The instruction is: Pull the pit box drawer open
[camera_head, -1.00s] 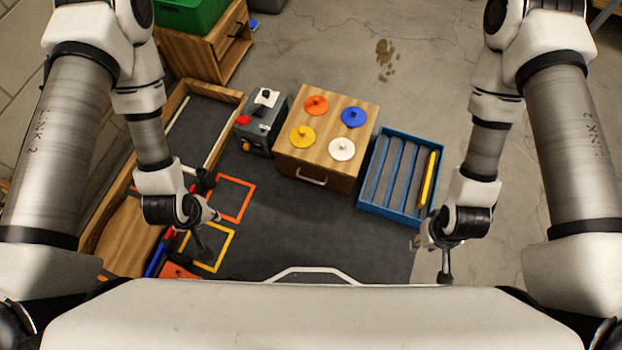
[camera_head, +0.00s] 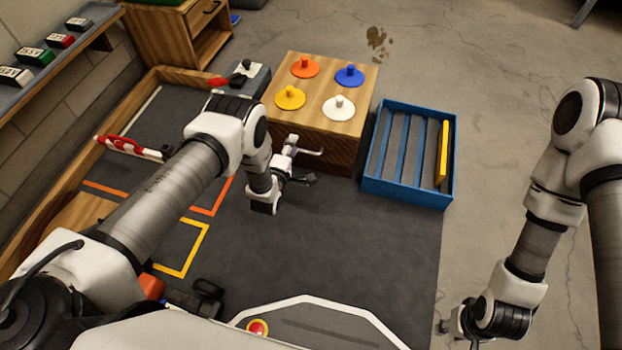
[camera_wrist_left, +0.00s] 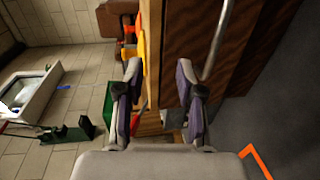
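The pit box (camera_head: 325,115) is a wooden box with a dark front and a metal drawer handle (camera_head: 308,151); its drawer looks closed. My left gripper (camera_head: 298,163) is at the front of the box, close beside the left end of the handle. In the left wrist view, its two fingers (camera_wrist_left: 158,90) are apart with nothing held between them. The handle bar (camera_wrist_left: 218,42) shows just right of the right-hand finger, outside the gap. Whether finger and handle touch I cannot tell. My right gripper (camera_head: 452,326) is low at the lower right, far from the box; its fingers are too small to read.
Orange, blue, yellow and white discs (camera_head: 340,106) sit on top of the box. A blue slatted tray (camera_head: 375,187) stands close on its right. A grey device (camera_head: 255,82) stands at its left. The dark mat (camera_head: 340,235) before the box is clear.

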